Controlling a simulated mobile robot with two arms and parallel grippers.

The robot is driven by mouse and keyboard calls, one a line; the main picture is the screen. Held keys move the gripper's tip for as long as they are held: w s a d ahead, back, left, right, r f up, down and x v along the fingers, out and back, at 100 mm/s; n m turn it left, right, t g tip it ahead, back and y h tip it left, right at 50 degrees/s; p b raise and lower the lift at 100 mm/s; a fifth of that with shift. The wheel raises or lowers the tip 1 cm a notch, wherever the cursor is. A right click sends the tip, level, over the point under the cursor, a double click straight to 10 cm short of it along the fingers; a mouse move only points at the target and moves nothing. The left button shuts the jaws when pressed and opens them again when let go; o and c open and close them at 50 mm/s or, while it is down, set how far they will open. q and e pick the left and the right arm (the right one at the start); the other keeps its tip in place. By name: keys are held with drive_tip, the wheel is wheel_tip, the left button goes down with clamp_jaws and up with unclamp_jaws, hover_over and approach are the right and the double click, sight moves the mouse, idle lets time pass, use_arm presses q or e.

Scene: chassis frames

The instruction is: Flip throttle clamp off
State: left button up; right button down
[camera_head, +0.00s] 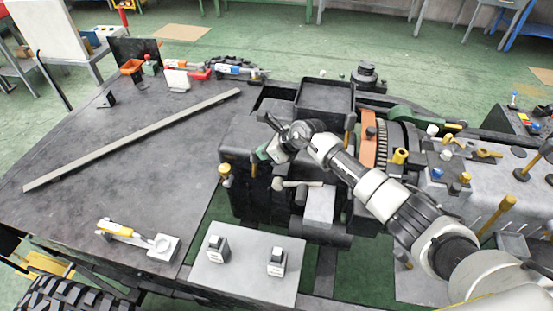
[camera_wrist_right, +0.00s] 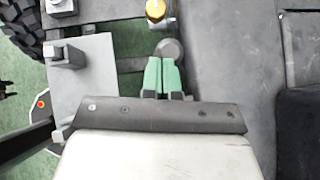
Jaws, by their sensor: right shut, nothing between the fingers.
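My right gripper (camera_head: 265,152) is shut and empty. It hangs over the left part of the black engine block in the middle, its green fingers pointing down-left. In the right wrist view the shut green fingertips (camera_wrist_right: 163,75) lie close to a round grey knob (camera_wrist_right: 168,48); I cannot tell whether they touch. A pale lever (camera_head: 297,184) sticks out on the block's front, just below the gripper. No part is clearly marked as the throttle clamp. A clamp-like part with a yellow handle (camera_head: 122,230) lies on the dark table at the lower left. My left gripper is not in view.
A light plate (camera_head: 245,282) in front carries two small grey switch boxes (camera_head: 217,248) (camera_head: 277,260). A yellow knob (camera_head: 224,170) stands at the block's left edge. A long grey bar (camera_head: 135,138) lies on the dark table. Several knobs and levers crowd the grey block (camera_head: 480,190) at right.

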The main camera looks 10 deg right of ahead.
drive_tip(key=w+a+h+b, duration=0.1)
drive_tip(key=a, duration=0.1)
drive_tip(key=w+a+g+h, duration=0.1)
drive_tip(key=h, duration=0.1)
drive_tip(key=shift+a+b, duration=0.35)
drive_tip(key=shift+b, duration=0.05)
use_arm(q)
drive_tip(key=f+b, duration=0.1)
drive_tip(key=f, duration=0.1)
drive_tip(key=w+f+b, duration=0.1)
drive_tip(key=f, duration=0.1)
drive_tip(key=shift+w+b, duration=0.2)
drive_tip(key=shift+b, duration=0.2)
use_arm(e)
drive_tip(key=shift+w+a+f+g+h, duration=0.15)
drive_tip(key=shift+w+a, duration=0.1)
drive_tip(key=shift+a, duration=0.25)
drive_tip(key=shift+w+a+r+g+h, duration=0.1)
drive_tip(key=shift+w+a+g+h, duration=0.1)
drive_tip(key=shift+a, duration=0.3)
